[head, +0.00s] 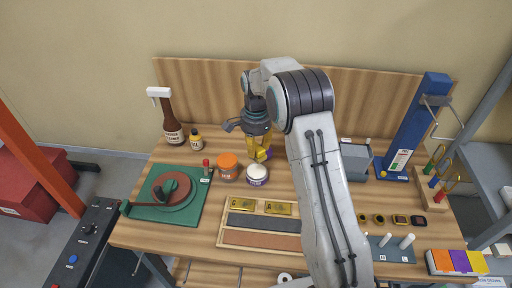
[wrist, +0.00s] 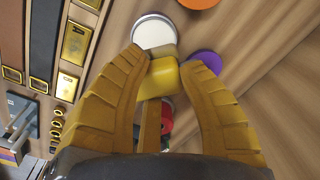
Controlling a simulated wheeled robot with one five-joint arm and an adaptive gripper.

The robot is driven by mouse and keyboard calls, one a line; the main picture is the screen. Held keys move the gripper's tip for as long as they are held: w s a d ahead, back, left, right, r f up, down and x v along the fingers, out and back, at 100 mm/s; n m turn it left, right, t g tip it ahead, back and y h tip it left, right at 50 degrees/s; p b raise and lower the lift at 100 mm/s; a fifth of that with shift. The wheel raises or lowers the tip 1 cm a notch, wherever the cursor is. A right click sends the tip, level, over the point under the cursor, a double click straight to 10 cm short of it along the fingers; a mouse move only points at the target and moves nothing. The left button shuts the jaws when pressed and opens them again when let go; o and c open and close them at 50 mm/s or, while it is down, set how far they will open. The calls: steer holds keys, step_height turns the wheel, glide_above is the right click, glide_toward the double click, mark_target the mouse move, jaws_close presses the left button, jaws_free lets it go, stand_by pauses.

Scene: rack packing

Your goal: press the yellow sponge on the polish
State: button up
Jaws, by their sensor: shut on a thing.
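My gripper (head: 258,149) is shut on a yellow sponge (wrist: 163,78); its fingers also show in the wrist view (wrist: 166,92). The sponge has a tan end face toward the jar. A round jar with a white top (head: 257,172) and a dark label stands on the bench and seems to be the polish; its label is too small to read. In the head view the gripper is just behind this jar. In the wrist view the white top (wrist: 153,30) lies right beyond the sponge, partly covered by it. I cannot tell whether they touch.
An orange-lidded jar (head: 228,161) stands close left of the white jar. A purple thing (wrist: 207,62) lies close beside the sponge. A green board with a round disc (head: 195,215) is at the left, a wooden tray (head: 222,238) in front. Bottles (head: 170,128) stand back left.

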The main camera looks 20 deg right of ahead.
steer(key=shift+f+b, duration=1.55)
steer(key=shift+f, duration=1.45)
steer(key=shift+f+b, duration=0.45)
steer(key=shift+f, duration=0.1)
stand_by(0.4)
steer(key=shift+r, duration=0.1)
steer(key=shift+r+p, duration=2.35)
steer(key=shift+r, duration=1.15)
